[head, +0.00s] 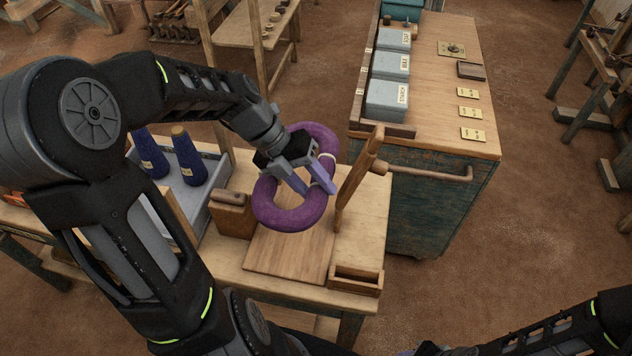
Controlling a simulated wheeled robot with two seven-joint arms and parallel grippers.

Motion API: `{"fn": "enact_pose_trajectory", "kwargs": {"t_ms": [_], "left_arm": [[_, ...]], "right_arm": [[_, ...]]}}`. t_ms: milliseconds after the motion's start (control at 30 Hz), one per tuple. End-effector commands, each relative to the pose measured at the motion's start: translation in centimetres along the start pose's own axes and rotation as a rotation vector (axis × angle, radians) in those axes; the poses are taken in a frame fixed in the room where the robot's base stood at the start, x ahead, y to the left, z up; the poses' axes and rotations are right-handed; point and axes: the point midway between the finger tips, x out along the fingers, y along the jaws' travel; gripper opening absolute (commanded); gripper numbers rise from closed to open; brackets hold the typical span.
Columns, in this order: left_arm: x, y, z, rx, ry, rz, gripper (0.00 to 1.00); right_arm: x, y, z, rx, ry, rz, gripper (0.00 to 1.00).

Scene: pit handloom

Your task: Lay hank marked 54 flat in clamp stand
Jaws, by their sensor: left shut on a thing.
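A purple ring-shaped hank (285,216) with pale ties is in my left gripper (318,184). The fingers are closed on the ring's right side, and the hank is tilted above the wooden board (290,255) on the bench. No number 54 can be read on it. A wooden block with a small top piece (235,213) stands left of the board. A tall wooden post (357,180) leans up at its right; these look like parts of the clamp stand, but I cannot be sure. My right gripper (430,349) is mostly cut off at the bottom edge.
A grey tray (216,185) with dark blue cones (188,160) stands left on the bench. A small open wooden box (356,280) sits at the front right corner. A cabinet (440,130) with labelled grey boxes (387,100) and a side rail (430,173) stands behind right.

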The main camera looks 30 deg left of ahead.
Motion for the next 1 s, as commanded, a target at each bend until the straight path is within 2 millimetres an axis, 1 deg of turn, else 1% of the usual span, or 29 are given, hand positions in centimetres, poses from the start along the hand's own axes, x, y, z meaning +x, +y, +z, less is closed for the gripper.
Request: {"fn": "enact_pose_trajectory", "kwargs": {"t_ms": [267, 767, 1000], "left_arm": [[1.0, 0.7, 0.0, 0.001, -0.001, 0.0, 0.0], [4.5, 3.0, 0.0, 0.0, -0.001, 0.001, 0.0], [6.1, 3.9, 0.0, 0.001, 0.001, -0.001, 0.0]], "right_arm": [[1.1, 0.3, -0.2, -0.002, 0.004, -0.003, 0.36], [5.1, 1.4, -0.7, -0.012, 0.015, -0.017, 0.36], [5.8, 1.7, -0.8, -0.012, 0.016, -0.017, 0.36]]}}
